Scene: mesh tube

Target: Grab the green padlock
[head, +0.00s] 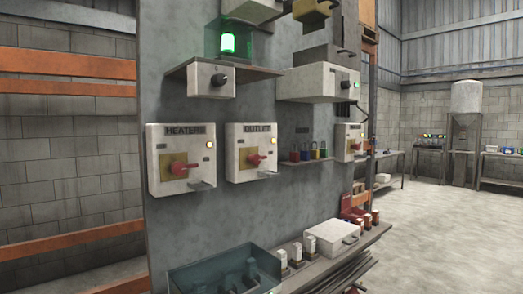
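A row of small padlocks stands on a narrow shelf (302,161) fixed to the grey panel, between the OUTLET box and a smaller switch box. From left to right I make out a red padlock (294,156), a blue padlock (305,154), a greenish padlock (314,152) and a yellow padlock (323,151). They are small and close together, so the green one's exact outline is hard to tell. My gripper is not in view.
The HEATER box (181,159) and OUTLET box (251,152), with red handles, stick out left of the padlocks. A white box (318,83) overhangs above. Open floor (440,235) lies right.

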